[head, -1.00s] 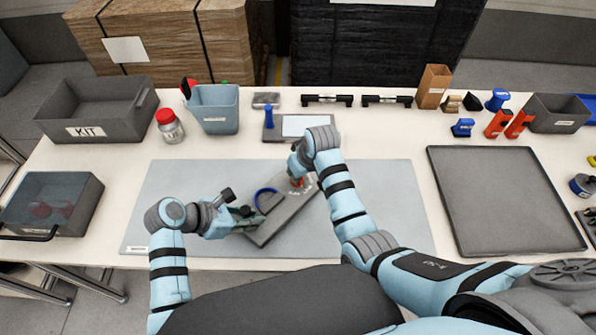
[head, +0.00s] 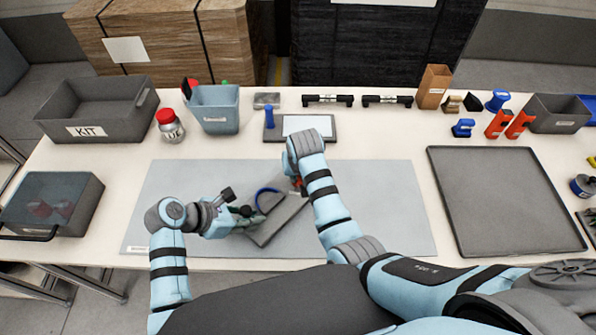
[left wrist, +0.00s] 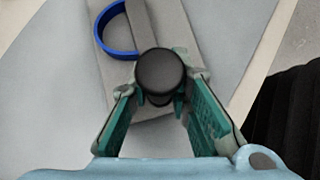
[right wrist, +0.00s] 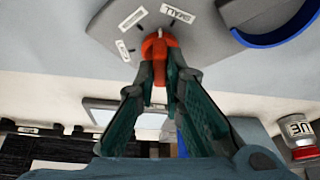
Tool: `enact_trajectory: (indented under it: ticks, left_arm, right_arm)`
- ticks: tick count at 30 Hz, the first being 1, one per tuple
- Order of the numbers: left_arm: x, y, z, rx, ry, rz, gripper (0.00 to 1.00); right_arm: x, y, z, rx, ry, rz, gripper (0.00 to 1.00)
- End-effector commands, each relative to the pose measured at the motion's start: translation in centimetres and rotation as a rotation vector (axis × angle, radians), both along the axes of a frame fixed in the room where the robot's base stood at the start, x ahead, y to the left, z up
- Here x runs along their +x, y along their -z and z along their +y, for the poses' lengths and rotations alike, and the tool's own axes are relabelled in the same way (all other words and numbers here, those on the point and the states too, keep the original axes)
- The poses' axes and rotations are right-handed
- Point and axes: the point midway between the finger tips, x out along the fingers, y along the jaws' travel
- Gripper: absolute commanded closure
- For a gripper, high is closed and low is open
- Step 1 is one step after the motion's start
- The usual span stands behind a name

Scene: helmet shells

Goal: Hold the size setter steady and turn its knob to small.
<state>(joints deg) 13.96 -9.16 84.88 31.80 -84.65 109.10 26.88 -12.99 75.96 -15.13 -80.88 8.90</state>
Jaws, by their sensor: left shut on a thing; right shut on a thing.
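The size setter (head: 276,222) is a grey slab lying slantwise on the mat, with a blue ring (head: 267,197) on it. My left gripper (head: 246,214) is shut at its near left end; in the left wrist view a dark round knob-like end (left wrist: 160,72) sits between the fingers and hides the grip. My right gripper (right wrist: 160,70) is shut on the orange knob (right wrist: 158,46) at the other end. The knob's white pointer points between the SMALL label (right wrist: 178,13) and the middle label (right wrist: 132,18). In the head view my right arm mostly hides the knob.
The pale mat (head: 385,210) is clear around the setter. Behind it stand a flat dark stand with a white panel (head: 305,124), a blue-grey bin (head: 214,122) and a red-lidded jar (head: 171,131). A large empty grey tray (head: 505,200) lies at the right.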

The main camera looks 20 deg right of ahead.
Motion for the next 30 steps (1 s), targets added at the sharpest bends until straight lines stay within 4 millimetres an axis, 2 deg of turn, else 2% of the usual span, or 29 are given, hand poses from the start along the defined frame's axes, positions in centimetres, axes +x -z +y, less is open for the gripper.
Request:
enact_trajectory:
  ticks: [5,6,9,20,23,30]
  left_arm:
    - [0.0,0.1,0.2,0.005,0.001,0.001,1.0]
    - [0.0,0.1,0.2,0.005,0.001,0.001,1.0]
    - [0.0,0.1,0.2,0.005,0.001,0.001,1.0]
    - [0.0,0.1,0.1,0.004,-0.001,0.0,1.0]
    - [0.0,0.1,0.1,0.003,-0.001,0.0,1.0]
    - [0.0,0.1,0.1,0.003,0.001,0.0,1.0]
  right_arm:
    - [0.0,0.1,-0.4,-0.011,0.002,0.002,1.0]
    - [0.0,0.1,-0.4,-0.011,0.002,0.002,0.86]
    - [0.0,0.1,-0.4,-0.009,0.001,0.002,0.7]
    - [0.0,-0.2,-0.1,-0.005,-0.001,0.0,0.7]
    - [0.1,-1.6,-0.1,-0.004,-0.001,-0.004,0.7]
    - [0.0,-7.6,-0.2,-0.005,0.001,-0.005,0.7]
